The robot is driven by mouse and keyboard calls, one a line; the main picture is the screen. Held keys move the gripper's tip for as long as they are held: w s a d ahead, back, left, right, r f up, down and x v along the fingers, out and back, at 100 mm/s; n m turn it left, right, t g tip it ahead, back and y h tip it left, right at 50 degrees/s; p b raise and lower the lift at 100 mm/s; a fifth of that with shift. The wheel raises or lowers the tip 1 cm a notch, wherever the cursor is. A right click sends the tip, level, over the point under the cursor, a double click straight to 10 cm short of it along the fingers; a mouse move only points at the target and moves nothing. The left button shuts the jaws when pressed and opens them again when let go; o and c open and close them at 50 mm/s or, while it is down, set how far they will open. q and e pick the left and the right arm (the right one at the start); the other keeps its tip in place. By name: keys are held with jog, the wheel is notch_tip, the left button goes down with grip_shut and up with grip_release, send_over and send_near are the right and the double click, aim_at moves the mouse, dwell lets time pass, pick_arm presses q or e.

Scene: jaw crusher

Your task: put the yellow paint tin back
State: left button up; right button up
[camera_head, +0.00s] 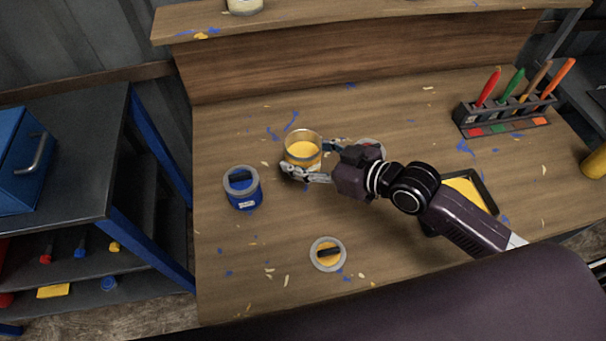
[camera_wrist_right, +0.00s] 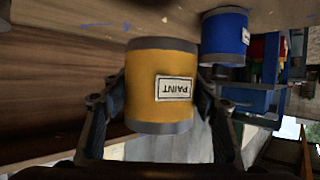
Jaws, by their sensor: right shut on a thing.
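The yellow paint tin (camera_head: 303,150) is upright and open at the top, with yellow paint inside, over the back-left part of the workbench (camera_head: 400,120). My right gripper (camera_head: 317,160) is shut on its sides. In the right wrist view the tin (camera_wrist_right: 160,85) sits between the two fingers (camera_wrist_right: 158,112), its PAINT label upside down. I cannot tell whether its base touches the bench. A round lid with a yellow middle and dark bar (camera_head: 328,254) lies at the bench front. My left gripper is not in view.
A blue paint tin (camera_head: 242,188) stands just left of the yellow one. A round rim (camera_head: 371,146) is partly hidden behind my right gripper. A yellow paint tray (camera_head: 460,188) lies under my forearm. A brush rack (camera_head: 505,117) stands back right. A raised shelf (camera_head: 320,14) holds a pale tin (camera_head: 245,6).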

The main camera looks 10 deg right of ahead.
notch_tip(320, 180, down, 4)
jog(key=shift+f, duration=2.05)
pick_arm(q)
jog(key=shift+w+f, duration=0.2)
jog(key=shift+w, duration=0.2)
pick_arm(e)
jog(key=shift+f+b, duration=0.2)
jog(key=shift+b, duration=0.2)
jog(key=o, duration=1.6)
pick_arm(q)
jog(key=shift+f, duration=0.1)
